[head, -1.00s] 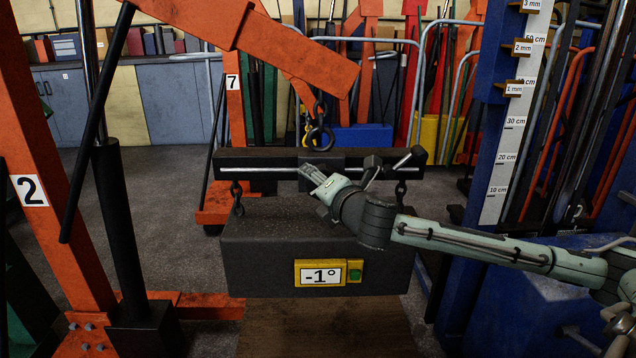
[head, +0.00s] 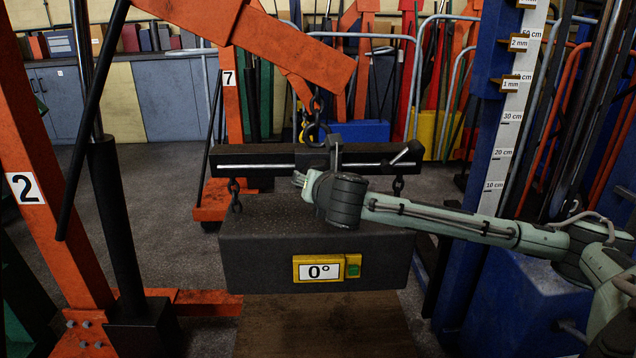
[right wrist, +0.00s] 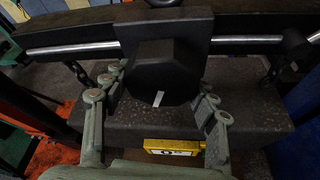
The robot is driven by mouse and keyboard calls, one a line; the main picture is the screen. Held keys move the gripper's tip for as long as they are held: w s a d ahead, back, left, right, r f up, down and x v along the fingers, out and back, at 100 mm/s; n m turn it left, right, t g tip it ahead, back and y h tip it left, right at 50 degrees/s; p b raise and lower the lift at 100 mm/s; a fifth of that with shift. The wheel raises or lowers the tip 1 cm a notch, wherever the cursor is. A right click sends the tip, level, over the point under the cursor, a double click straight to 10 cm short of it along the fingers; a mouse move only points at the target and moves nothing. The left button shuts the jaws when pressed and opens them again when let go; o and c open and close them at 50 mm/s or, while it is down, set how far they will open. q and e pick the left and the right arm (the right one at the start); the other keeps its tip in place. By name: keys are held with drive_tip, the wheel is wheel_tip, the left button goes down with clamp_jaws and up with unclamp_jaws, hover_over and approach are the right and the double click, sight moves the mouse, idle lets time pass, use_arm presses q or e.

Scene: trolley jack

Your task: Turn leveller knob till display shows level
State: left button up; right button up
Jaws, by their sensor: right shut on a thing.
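The display (head: 319,271) is a white panel in a yellow frame on the front of the dark hanging block (head: 250,265); it reads 0°. In the right wrist view the leveller knob (right wrist: 160,75) is dark and faceted, with a white mark near its lower edge. It sits in front of the middle of the beam. My right gripper (right wrist: 163,97) is shut on the knob, its fingers on the left and right sides of it. In the head view my right gripper (head: 303,182) and wrist largely cover the knob. My left gripper is not in view.
The block hangs by chains from a dark beam (head: 260,158) with a metal rod, below a hook (head: 316,132) on an orange crane arm (head: 290,50). An orange post (head: 50,210) marked 2 stands at left. A blue stand with a centimetre scale (head: 505,135) is at right.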

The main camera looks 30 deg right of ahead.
drive_tip(key=shift+a+r, duration=0.1)
drive_tip(key=shift+a, duration=0.2)
drive_tip(key=o, duration=1.2)
drive_tip(key=shift+w+a, duration=0.1)
drive_tip(key=shift+w, duration=0.05)
drive_tip(key=shift+s, duration=0.3)
drive_tip(key=v, duration=0.7)
drive_tip(key=shift+w, duration=0.15)
drive_tip(key=x, duration=0.7)
drive_tip(key=shift+w+d, duration=0.15)
drive_tip(key=shift+d, duration=0.15)
